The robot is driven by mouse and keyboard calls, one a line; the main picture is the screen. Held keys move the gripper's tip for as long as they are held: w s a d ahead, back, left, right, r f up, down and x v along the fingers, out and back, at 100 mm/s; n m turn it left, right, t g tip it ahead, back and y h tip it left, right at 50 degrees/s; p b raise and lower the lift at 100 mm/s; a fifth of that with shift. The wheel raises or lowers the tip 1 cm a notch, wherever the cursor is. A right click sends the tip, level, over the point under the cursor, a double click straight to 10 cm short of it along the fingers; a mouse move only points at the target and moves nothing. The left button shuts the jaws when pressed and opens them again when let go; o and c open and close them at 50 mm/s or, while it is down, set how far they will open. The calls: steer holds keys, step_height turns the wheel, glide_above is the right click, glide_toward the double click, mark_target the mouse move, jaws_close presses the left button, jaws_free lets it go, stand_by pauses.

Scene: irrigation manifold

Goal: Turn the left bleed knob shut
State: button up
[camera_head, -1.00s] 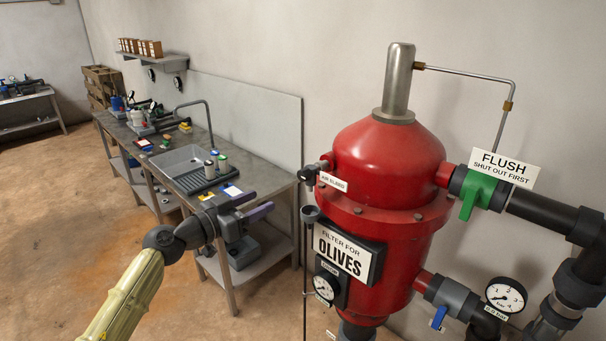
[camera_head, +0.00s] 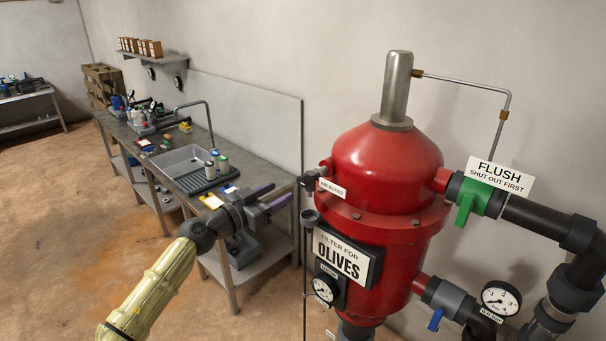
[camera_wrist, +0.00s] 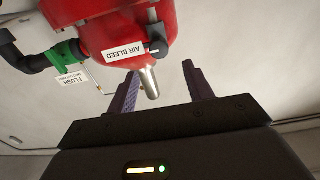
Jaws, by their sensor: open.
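The bleed knob (camera_head: 308,181) is a small black knob on the left side of the red filter tank (camera_head: 385,175), beside a white AIR BLEED label (camera_head: 332,188). In the wrist view, which is upside down, the dark knob (camera_wrist: 156,38) shows beside the AIR BLEED label (camera_wrist: 124,52). My gripper (camera_head: 282,195) is open and empty, just left of the knob in the head view, its purple fingers pointing toward it. The jaws (camera_wrist: 161,72) are apart, with the knob beyond their tips. I cannot tell the knob's exact angle.
A thin dark upright rod with a cup (camera_head: 310,216) stands below the knob. A green FLUSH valve (camera_head: 468,200) and black pipes are at the right. A workbench with a sink (camera_head: 182,160) stands behind my arm. Open floor lies to the left.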

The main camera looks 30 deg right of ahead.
mark_target(300, 181)
steer(key=p+x, duration=0.3)
steer(key=x, duration=0.5)
steer(key=shift+w+d+r+p, duration=0.1)
steer(key=shift+w+d+p, duration=0.05)
steer(key=shift+d+p, duration=0.25)
steer(key=shift+w+d, duration=0.2)
steer(key=shift+d, duration=0.3)
steer(key=c, duration=1)
